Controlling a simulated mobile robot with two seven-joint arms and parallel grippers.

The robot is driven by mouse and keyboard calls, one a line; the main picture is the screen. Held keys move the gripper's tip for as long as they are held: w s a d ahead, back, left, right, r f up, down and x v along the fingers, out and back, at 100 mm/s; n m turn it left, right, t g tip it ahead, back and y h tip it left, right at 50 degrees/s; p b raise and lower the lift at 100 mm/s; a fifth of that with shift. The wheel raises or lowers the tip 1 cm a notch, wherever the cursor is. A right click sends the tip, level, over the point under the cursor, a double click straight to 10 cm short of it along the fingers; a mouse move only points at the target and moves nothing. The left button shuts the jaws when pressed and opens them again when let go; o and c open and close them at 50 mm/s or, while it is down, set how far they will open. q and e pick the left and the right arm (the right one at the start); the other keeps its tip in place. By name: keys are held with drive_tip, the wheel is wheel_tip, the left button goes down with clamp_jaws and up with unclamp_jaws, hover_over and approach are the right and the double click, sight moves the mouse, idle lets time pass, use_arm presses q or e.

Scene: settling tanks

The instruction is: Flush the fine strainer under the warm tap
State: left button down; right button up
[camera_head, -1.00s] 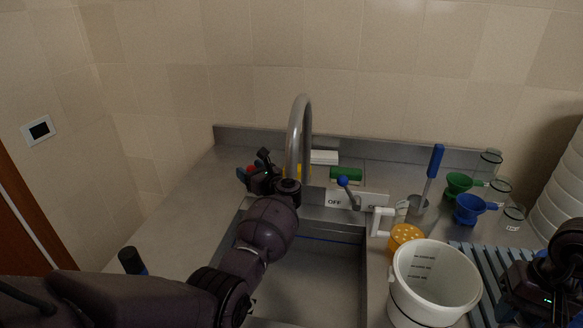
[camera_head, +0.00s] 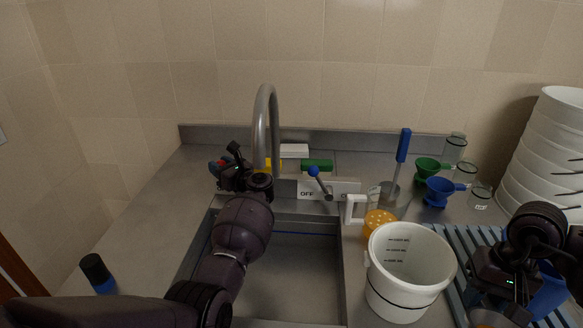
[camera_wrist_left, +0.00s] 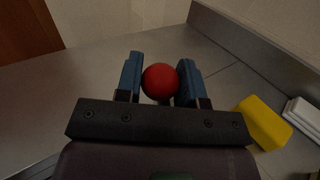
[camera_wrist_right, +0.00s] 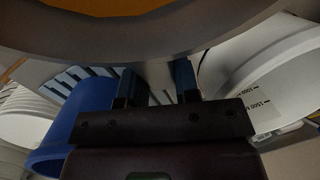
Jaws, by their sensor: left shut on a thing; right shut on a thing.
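My left gripper (camera_wrist_left: 161,82) is shut on a red ball knob (camera_wrist_left: 160,81), left of the grey gooseneck tap (camera_head: 266,115); the knob shows in the head view (camera_head: 214,165) too. What the knob is fixed to is hidden. My right gripper (camera_wrist_right: 158,88) is shut at a grey-rimmed round thing (camera_wrist_right: 60,38) with an orange-brown face, seemingly the strainer. It fills the top of the right wrist view. In the head view its grey-brown edge (camera_head: 488,318) shows low at the right, away from the tap. No water is seen at the spout, which my left arm partly hides.
The sink (camera_head: 290,275) lies below the tap. A blue-knobbed lever (camera_head: 318,178) stands by an OFF plate. A white marked jug (camera_head: 408,285), an orange perforated cup (camera_head: 378,222), a blue container (camera_head: 548,292) and stacked white buckets (camera_head: 550,145) crowd the right.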

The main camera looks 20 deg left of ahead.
use_arm(q)
drive_tip(key=b, duration=0.1)
drive_tip(key=d+y+b, duration=0.1)
drive_tip(key=b, duration=0.1)
drive_tip(key=shift+w+r+m, duration=0.15)
drive_tip(key=shift+w+m, duration=0.05)
drive_tip(key=shift+m, duration=0.2)
use_arm(e)
wheel_tip(320, 180, down, 6)
drive_tip(key=shift+r, duration=0.25)
use_arm(q)
drive_tip(key=shift+d+r+t+b, duration=0.2)
drive_tip(key=shift+r+t+b, duration=0.15)
drive_tip(key=shift+b, duration=0.1)
use_arm(e)
drive_tip(key=shift+f, duration=0.6)
use_arm(q)
drive_tip(key=shift+r, duration=0.1)
use_arm(e)
drive_tip(key=shift+r, duration=0.1)
use_arm(q)
drive_tip(key=c, duration=1.1)
unclamp_jaws()
drive_tip(key=o, duration=0.4)
drive_tip(key=shift+f, duration=0.2)
drive_tip(key=shift+c, duration=0.2)
